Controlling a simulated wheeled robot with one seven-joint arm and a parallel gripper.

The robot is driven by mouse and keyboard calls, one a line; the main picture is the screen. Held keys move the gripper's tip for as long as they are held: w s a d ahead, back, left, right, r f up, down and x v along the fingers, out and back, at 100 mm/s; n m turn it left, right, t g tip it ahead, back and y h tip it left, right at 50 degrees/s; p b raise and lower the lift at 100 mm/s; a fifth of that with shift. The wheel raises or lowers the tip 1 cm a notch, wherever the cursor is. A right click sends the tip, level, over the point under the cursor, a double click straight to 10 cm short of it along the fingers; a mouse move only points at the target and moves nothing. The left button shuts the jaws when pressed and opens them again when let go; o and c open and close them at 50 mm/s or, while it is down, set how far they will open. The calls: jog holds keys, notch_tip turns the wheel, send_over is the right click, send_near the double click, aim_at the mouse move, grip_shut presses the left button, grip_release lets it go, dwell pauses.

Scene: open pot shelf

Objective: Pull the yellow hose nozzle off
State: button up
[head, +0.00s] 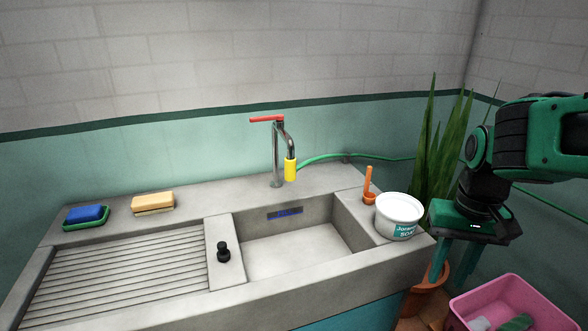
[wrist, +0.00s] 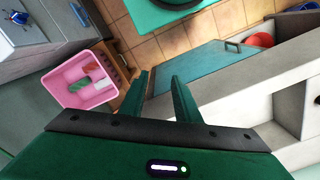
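The yellow hose nozzle (head: 290,170) sits on the downturned end of the grey tap spout (head: 289,141) at the back of the sink. A green hose (head: 335,155) runs right from close by the nozzle along the wall; I cannot tell whether they are joined. The tap has a red lever (head: 266,119) on top. My gripper (head: 452,272) is at the right, past the sink's right end, pointing down and well apart from the nozzle. In the wrist view its two green fingers (wrist: 160,78) are spread with nothing between them. The nozzle is not in the wrist view.
A white tub (head: 397,220) and an orange scoop (head: 370,190) stand on the sink's right ledge, between my gripper and the tap. A black plug (head: 223,254) and two sponges (head: 86,213) (head: 153,201) are left. A plant (head: 440,145) and pink crate (head: 470,302) are right.

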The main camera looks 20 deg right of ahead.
jog(key=shift+o, duration=0.4)
jog(key=o, duration=0.5)
jog(key=shift+s+r, duration=0.2)
jog(key=shift+s, duration=0.2)
jog(key=shift+o, duration=1)
jog(key=shift+a+r, duration=0.1)
jog(key=shift+r, duration=0.1)
jog(key=n+g+y, duration=0.1)
jog(key=n+y, duration=1)
jog(key=n, duration=1)
send_near(295, 169)
jog(key=s+a+f, duration=0.3)
jog(key=s+f, duration=0.1)
jog(key=f, duration=0.4)
jog(key=w+d+r+n+t+y, duration=0.1)
jog(key=w+d+r+n+y, duration=0.2)
jog(key=w+d+r, duration=0.15)
jog(key=shift+w+x, duration=0.2)
jog(key=shift+x, duration=2.2)
jog(key=shift+w+x, duration=0.15)
jog(key=shift+x, duration=2.25)
